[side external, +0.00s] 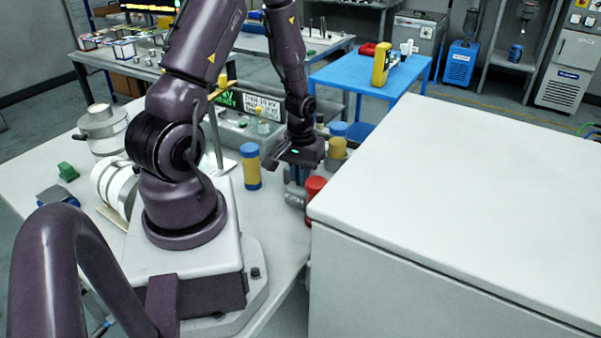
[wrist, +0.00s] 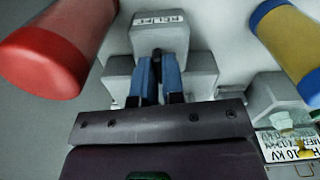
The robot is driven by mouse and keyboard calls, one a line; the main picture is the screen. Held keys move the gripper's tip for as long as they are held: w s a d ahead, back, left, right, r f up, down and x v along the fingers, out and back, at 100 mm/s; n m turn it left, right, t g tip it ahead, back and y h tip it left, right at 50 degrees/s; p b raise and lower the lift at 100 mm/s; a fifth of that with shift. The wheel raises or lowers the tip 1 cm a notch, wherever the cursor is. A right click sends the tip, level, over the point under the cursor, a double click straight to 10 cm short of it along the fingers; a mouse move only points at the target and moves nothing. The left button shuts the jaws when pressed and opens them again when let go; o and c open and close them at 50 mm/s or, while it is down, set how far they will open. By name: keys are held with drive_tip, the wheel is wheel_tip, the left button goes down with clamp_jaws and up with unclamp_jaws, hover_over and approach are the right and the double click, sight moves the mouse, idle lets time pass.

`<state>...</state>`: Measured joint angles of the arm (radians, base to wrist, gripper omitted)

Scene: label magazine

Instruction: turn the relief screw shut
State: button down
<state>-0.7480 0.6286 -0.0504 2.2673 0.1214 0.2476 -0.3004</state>
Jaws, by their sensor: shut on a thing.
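In the wrist view, a grey block (wrist: 160,45) carries a white label that seems to read RELIEF. My gripper (wrist: 159,62) has its two blue fingers close together, up against this block under the label. The relief screw is hidden between and behind the fingers, so how far it is turned cannot be seen. In the side external view my gripper (side external: 297,178) points down at the bench, to the left of a red cylinder.
A large white box (side external: 470,180) fills the right front. A sign (side external: 263,107) stands behind.

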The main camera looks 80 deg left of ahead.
drive_tip(key=m, duration=0.4)
drive_tip(key=shift+m, duration=0.3)
drive_tip(key=m, duration=1)
drive_tip(key=shift+m, duration=2.3)
drive_tip(key=c, duration=1.2)
unclamp_jaws()
drive_tip(key=shift+r, duration=0.15)
